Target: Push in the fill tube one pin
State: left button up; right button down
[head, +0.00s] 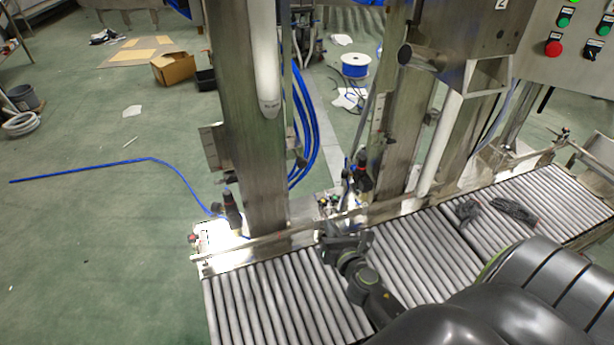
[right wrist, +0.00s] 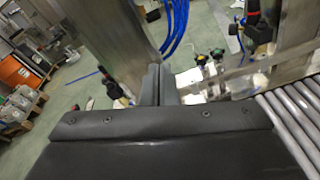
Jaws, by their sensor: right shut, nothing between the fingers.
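A pale fill tube (head: 265,60) hangs at the left steel column, and a second pale tube (head: 437,150) hangs near the machine marked 2. I cannot make out a pin for certain at either tube. My right gripper (head: 338,243) is over the rear edge of the roller conveyor, between the two black-topped fittings. In the right wrist view its two fingers (right wrist: 158,86) are together with nothing between them. Ahead of them, small fittings with a green knob (right wrist: 217,54) show at the rail. My left gripper is not in view.
The roller conveyor (head: 260,300) runs along the front, with dark gloves (head: 515,211) lying on it. Steel columns (head: 250,150) and blue hoses (head: 304,125) stand behind. A black-topped fitting (head: 232,212) stands at the left column's foot. A control panel (head: 575,45) is at upper right.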

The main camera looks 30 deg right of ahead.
notch_tip(320, 180, up, 7)
jog(key=w+n+t, duration=0.1)
jog(key=n+t, duration=0.1)
jog(key=n, duration=0.2)
send_near(304, 164)
jog(key=x, duration=0.5)
jog(key=shift+w+f, duration=0.3)
jog(key=shift+w, duration=0.1)
jog(key=shift+w+d+b, duration=0.2)
jog(key=shift+w+b, duration=0.1)
jog(key=shift+w, duration=0.25)
jog(key=shift+b+x, duration=0.35)
jog(key=shift+x, duration=0.85)
jog(key=shift+r, duration=0.3)
